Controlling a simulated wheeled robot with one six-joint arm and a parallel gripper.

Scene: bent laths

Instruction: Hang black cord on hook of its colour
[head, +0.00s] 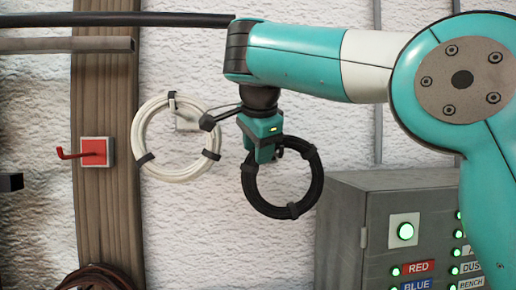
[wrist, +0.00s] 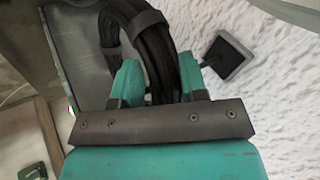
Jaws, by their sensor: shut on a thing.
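The black cord (head: 290,211) is a coil bound with dark ties, hanging upright from my gripper (head: 263,153) in front of the white wall. In the wrist view my gripper (wrist: 160,82) is shut on the bundled strands of the black cord (wrist: 152,48). In the wrist view a dark square plate (wrist: 231,56) with a short black peg, seemingly the black hook, is on the wall just right of the cord, apart from it. In the head view this plate is mostly or wholly hidden behind my gripper and the coil.
A white cord coil (head: 150,168) hangs at a pale plate left of my gripper. A red hook plate (head: 95,152) on the wooden post (head: 105,215) is empty. A grey control box (head: 345,215) with green lights stands right below. A reddish-brown coil (head: 98,279) shows at the bottom left.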

